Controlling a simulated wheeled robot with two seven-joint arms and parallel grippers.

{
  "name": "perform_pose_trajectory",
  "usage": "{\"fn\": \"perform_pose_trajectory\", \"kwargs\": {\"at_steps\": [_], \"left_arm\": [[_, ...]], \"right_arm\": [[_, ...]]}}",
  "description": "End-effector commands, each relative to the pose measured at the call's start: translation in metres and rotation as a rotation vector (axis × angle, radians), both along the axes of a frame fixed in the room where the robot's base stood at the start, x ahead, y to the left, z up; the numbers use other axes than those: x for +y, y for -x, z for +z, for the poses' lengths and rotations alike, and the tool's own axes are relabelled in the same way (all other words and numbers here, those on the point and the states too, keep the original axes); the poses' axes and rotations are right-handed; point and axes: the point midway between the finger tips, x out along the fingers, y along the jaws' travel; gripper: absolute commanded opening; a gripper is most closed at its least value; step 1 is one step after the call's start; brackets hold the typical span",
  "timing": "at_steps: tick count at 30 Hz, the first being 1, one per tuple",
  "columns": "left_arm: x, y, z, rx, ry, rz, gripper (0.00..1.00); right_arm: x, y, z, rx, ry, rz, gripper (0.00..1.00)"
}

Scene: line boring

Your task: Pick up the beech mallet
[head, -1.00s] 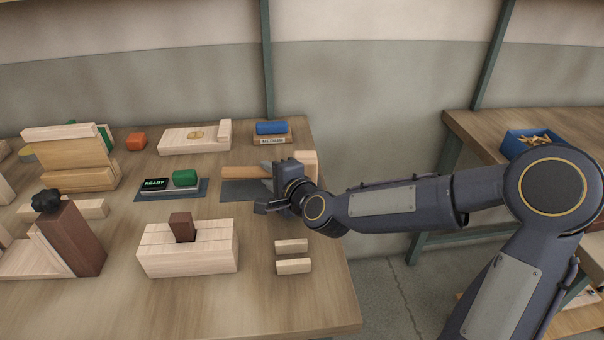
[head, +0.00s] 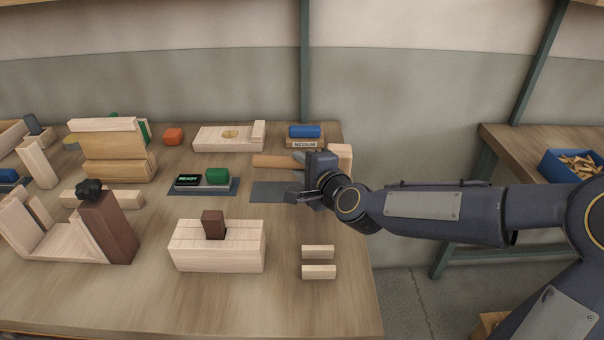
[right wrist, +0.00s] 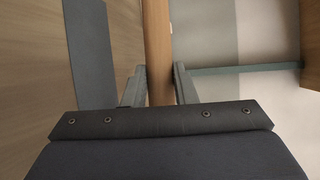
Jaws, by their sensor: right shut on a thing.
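The beech mallet has a brown round handle (head: 278,161) pointing left and a pale block head (head: 341,155), partly hidden behind my right gripper. My right gripper (head: 303,157) is shut on the handle. In the right wrist view the handle (right wrist: 157,40) runs between the two fingers (right wrist: 159,88), which sit against its sides. The mallet appears a little above the bench, behind the dark grey mat (head: 272,192). My left gripper is not in view.
Two pale strips (head: 318,252) and a slotted block (head: 218,248) lie in front. The bench's right edge is close.

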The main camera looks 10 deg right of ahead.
Motion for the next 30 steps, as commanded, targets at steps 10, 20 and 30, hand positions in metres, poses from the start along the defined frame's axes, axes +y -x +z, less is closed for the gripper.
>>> {"fn": "perform_pose_trajectory", "kwargs": {"at_steps": [10,20,30], "left_arm": [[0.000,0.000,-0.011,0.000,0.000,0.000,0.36],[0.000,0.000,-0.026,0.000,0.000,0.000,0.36],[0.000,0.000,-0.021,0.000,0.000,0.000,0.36]], "right_arm": [[-0.019,0.050,0.054,-0.011,0.010,0.003,0.00],[-0.033,0.085,0.073,-0.008,0.006,0.003,0.00],[-0.047,0.115,0.090,-0.005,0.002,-0.002,0.00]]}}
